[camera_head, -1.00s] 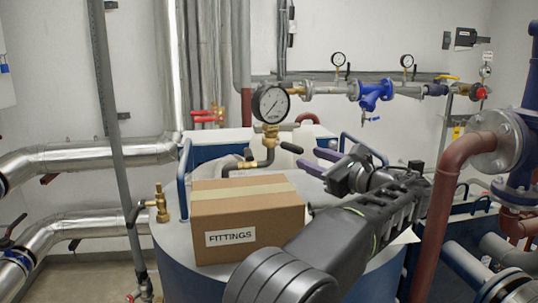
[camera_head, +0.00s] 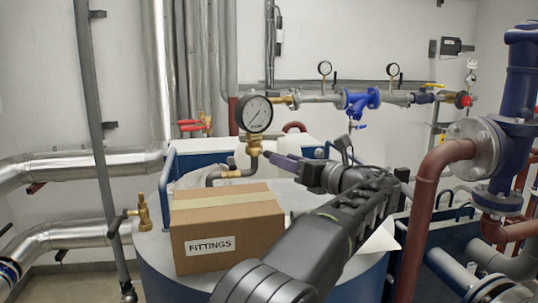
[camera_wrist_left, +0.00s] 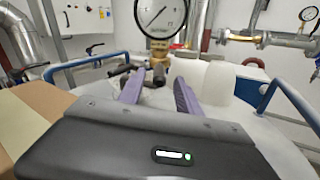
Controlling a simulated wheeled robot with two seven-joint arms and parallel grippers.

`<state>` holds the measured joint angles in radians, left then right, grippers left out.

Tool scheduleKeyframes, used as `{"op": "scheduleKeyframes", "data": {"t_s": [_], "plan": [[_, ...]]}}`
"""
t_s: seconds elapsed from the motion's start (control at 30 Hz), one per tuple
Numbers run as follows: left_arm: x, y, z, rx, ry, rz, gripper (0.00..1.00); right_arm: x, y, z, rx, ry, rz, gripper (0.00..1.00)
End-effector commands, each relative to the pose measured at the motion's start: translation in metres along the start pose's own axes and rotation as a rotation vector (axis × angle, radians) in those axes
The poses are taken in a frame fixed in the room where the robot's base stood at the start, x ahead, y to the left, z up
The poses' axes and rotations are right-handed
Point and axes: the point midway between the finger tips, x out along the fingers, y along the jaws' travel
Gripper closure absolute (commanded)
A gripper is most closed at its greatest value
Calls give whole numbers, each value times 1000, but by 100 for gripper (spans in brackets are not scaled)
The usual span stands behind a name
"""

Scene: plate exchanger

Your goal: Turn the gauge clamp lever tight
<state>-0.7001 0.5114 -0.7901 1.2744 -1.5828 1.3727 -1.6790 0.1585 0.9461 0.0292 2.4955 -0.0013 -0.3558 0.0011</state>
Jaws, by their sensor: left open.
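The pressure gauge (camera_head: 254,114) with a white dial stands upright on a brass fitting (camera_head: 254,145) on top of the tank. In the left wrist view the gauge (camera_wrist_left: 160,14) is cut off at the top, with its brass fitting (camera_wrist_left: 158,48) below. The black clamp lever (camera_wrist_left: 158,75) points from the fitting toward my wrist camera. My left gripper (camera_head: 277,160) is open, its purple fingers close to the fitting's right side. In the left wrist view the fingers (camera_wrist_left: 158,88) lie either side of the lever's end; I cannot tell whether they touch it. In the head view they mostly hide the lever.
A cardboard FITTINGS box (camera_head: 225,225) sits on the tank top, left of my left forearm. A brass valve (camera_head: 144,212) stands left of the box. A blue handle (camera_wrist_left: 85,65) rises at the tank's edge. A red-brown pipe (camera_head: 425,205) runs close on the right.

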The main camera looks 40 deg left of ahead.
Motion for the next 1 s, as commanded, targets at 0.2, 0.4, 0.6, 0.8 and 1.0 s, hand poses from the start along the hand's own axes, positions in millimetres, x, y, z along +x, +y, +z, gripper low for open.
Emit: {"op": "scheduleKeyframes", "data": {"t_s": [0.2,0.4,0.6,0.8,1.0], "plan": [[34,2,1,1,0,5,59,-7,-3,0,0,0,0,64],[60,1,1,0,0,3,59,-12,-5,0,0,-1,0,64],[68,0,0,0,0,1,59,-12,-5,0,0,-1,0,64],[67,0,0,0,0,1,61,-12,-5,0,0,-1,0,64],[67,0,0,-1,0,1,77,-12,-5,0,0,-1,0,64]]}}
